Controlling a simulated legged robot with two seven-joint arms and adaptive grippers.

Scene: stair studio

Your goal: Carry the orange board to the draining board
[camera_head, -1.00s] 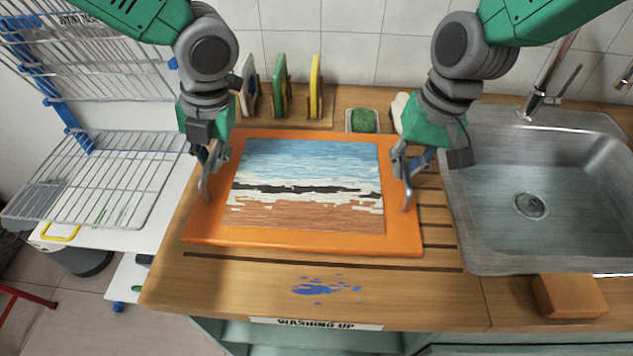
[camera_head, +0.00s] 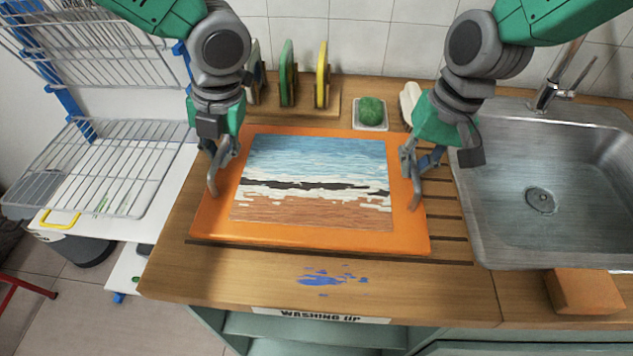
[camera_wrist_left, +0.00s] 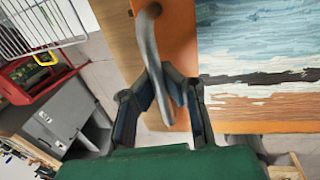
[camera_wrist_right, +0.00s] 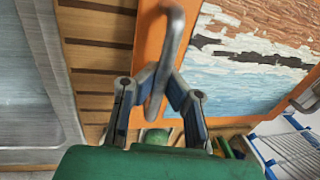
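The orange board (camera_head: 310,238) carries a picture with blue, white and brown bands. It is flat over the wooden counter, left of the sink; I cannot tell whether it touches the wood. A grey metal handle stands at each side. My left gripper (camera_head: 217,168) is shut on the left handle, shown close in the left wrist view (camera_wrist_left: 150,50). My right gripper (camera_head: 413,165) is shut on the right handle, shown in the right wrist view (camera_wrist_right: 172,50). The grooved draining board (camera_head: 446,222) shows along the orange board's right side and front; the rest is hidden beneath it.
The metal sink (camera_head: 490,225) is at the right. A wire rack (camera_head: 100,165) stands at the left. A green sponge in a dish (camera_head: 370,112) and upright boards in a holder (camera_head: 322,75) stand behind. An orange-brown block (camera_head: 583,292) lies at the front right.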

